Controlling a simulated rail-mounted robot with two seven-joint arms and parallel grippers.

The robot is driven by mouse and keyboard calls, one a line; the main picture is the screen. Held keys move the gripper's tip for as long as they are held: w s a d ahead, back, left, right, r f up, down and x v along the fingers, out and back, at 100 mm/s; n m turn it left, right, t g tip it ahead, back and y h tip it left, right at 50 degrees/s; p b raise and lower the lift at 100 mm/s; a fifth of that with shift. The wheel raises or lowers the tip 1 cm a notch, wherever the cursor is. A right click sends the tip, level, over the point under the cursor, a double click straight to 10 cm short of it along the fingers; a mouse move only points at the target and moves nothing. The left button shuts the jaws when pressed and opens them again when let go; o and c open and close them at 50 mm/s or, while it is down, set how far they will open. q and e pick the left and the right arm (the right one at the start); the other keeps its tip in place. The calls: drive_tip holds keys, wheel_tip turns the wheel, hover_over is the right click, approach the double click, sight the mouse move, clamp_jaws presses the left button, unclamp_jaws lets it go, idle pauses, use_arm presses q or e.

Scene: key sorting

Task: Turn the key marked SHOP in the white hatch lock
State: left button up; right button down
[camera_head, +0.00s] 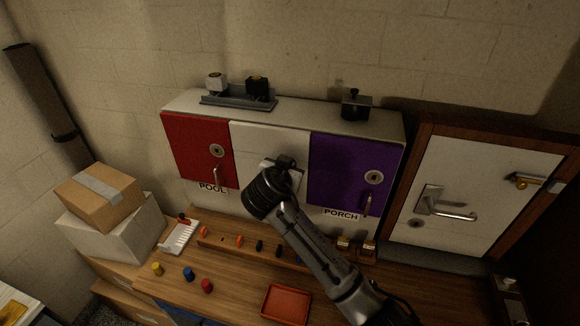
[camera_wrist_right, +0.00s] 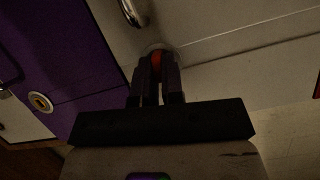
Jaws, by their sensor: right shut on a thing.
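The white hatch (camera_head: 268,142) is shut, between the red and purple hatches. My right gripper (camera_head: 284,163) is in front of it and hides its lock in the head view. In the right wrist view my right gripper (camera_wrist_right: 157,82) is shut on an orange-red key (camera_wrist_right: 156,62), of which only part of the head shows between the fingers. The fingertips are right at the round lock (camera_wrist_right: 152,48) on the white hatch, so the key appears to be at the keyhole. How deep it sits and any marking on it are hidden. My left gripper is not in view.
The red hatch (camera_head: 194,148) marked POOL and the purple hatch (camera_head: 340,166) marked PORCH have locks and handles. A hatch handle (camera_wrist_right: 134,12) is close to my right fingers. Several orange and black keys lie along the bench, near a red tray (camera_head: 287,304).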

drive_tip(key=shift+d+f+m+b, duration=0.25)
drive_tip(key=shift+m+b, duration=0.15)
drive_tip(key=shift+b, duration=0.15)
drive_tip(key=shift+m+t+y+b, duration=0.3)
drive_tip(key=shift+m+y+b, duration=0.2)
drive_tip(key=shift+b, duration=0.2)
drive_tip(key=shift+r, duration=0.1)
idle(0.3)
